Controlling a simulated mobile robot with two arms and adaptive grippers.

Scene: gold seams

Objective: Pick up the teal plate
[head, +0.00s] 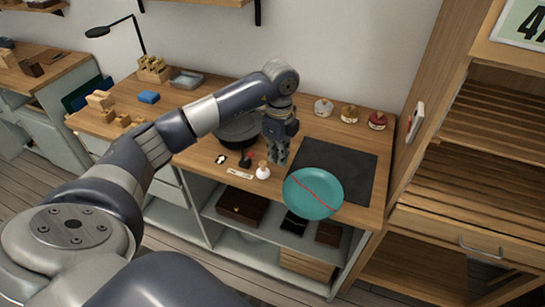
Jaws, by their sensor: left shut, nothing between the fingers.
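The teal plate (318,186) is round, with a red line running across its face. It lies at the front edge of the wooden worktop, over the front part of a dark mat, and its near rim reaches past the edge in this view. My left gripper (278,160) points down at the worktop, left of the plate and behind it, apart from it. Its fingers are shut and empty. My right gripper is not in view.
A small white bottle (263,171) and a dark small item (245,160) stand close to my left gripper. A dark round bowl (238,130) is behind my arm. The dark mat (345,165) is otherwise bare. A tall wooden cabinet (440,150) bounds the right.

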